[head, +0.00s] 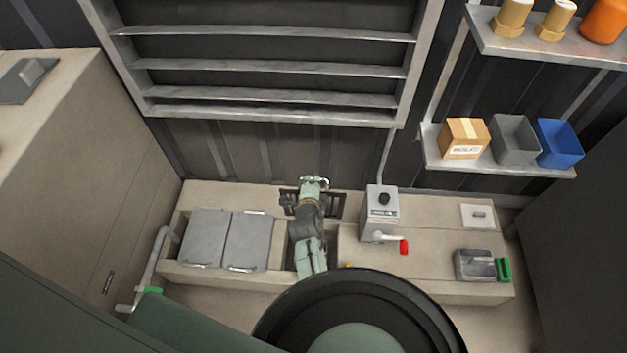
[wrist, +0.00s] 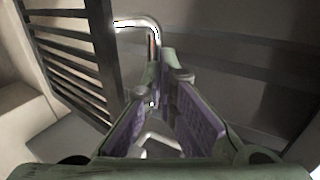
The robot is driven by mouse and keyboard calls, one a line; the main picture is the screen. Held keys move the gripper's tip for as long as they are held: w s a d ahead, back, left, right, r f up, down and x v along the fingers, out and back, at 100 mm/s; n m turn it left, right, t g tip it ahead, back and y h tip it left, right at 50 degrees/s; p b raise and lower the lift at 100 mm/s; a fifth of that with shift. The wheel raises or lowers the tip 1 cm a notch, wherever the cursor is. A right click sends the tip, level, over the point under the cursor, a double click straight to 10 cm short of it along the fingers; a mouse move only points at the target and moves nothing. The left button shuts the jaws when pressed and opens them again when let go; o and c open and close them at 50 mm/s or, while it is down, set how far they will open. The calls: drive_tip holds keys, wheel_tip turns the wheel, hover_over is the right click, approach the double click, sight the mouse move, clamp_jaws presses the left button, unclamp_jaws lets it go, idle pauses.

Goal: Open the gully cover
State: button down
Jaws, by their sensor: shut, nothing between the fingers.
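The gully cover (head: 337,204) is a dark slatted grate at the back of the bench, behind my arm in the head view. In the wrist view the grate (wrist: 72,55) stands steeply on the left, with a bent chrome handle (wrist: 140,24) on it. My gripper (head: 313,184) is at the grate's upper edge and partly hides it. In the wrist view my gripper (wrist: 166,80) is shut and empty, with the handle just beyond its fingertips. I cannot tell whether they touch. An open recess (head: 330,242) shows in front of the grate, partly behind my arm.
Two grey lids (head: 205,238) (head: 248,241) lie left of the recess. A switch box (head: 380,207) with a red-tipped lever (head: 403,247) stands close on the right. A metal box (head: 474,265) and shelf bins (head: 515,138) are farther right. The bench between is clear.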

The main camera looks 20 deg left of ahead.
drive_tip(key=w+g+p, duration=0.1)
drive_tip(key=w, duration=0.1)
drive_tip(key=w+a+g+p, duration=0.1)
drive_tip(key=w, duration=0.2)
drive_tip(key=shift+a+f, duration=0.1)
drive_tip(key=shift+a, duration=0.1)
drive_tip(key=shift+p, duration=0.3)
